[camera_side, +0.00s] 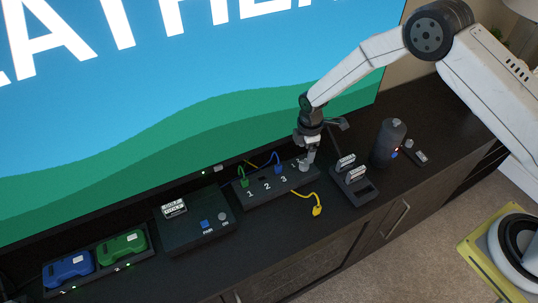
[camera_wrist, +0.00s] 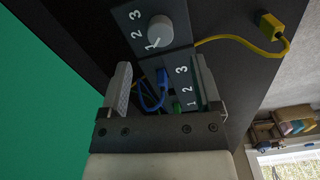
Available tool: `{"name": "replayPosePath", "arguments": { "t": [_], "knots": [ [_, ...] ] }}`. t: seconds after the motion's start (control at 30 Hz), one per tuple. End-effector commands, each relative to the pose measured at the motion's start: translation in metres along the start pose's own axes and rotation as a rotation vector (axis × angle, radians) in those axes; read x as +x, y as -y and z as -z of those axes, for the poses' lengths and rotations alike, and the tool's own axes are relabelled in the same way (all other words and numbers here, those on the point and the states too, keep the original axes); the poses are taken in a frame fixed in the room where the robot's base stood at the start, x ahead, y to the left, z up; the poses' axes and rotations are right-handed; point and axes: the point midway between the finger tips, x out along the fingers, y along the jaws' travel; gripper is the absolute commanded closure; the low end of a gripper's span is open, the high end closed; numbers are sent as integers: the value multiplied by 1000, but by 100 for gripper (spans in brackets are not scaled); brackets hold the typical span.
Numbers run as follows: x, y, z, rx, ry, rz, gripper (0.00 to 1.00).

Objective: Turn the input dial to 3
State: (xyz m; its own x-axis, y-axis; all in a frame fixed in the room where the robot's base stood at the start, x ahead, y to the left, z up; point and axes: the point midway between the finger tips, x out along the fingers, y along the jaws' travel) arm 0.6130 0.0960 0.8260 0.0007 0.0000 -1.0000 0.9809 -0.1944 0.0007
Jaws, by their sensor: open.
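The input dial (camera_wrist: 160,30) is a round light-grey knob on a dark box, in the wrist view. The numbers 1, 2 and 3 run beside it, with 1 nearest my gripper. The box (camera_side: 240,199) also carries a row of ports marked 1, 2, 3 in the side view. My gripper (camera_wrist: 163,80) is open, its fingers apart with the dial beyond their tips and nothing seen gripped. In the side view my gripper (camera_side: 309,160) is at the box's right end, and the dial cannot be made out clearly there.
A green plug (camera_side: 242,182) and a blue plug (camera_side: 277,169) stand in the box. A yellow cable plug (camera_side: 317,210) lies loose in front. A cartridge dock (camera_side: 365,197) and a dark cylinder (camera_side: 388,143) stand right; a console (camera_side: 190,238) stands left. The TV (camera_side: 200,90) is close behind.

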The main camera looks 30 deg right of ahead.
Motion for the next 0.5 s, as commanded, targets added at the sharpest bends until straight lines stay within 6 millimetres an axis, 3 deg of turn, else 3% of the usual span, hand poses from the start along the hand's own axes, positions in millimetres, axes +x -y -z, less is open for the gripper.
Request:
{"name": "replayPosePath", "arguments": {
  "t": [0.5],
  "knots": [
    [52, 0, 0, 1, 1, 0, 19]
  ]
}}
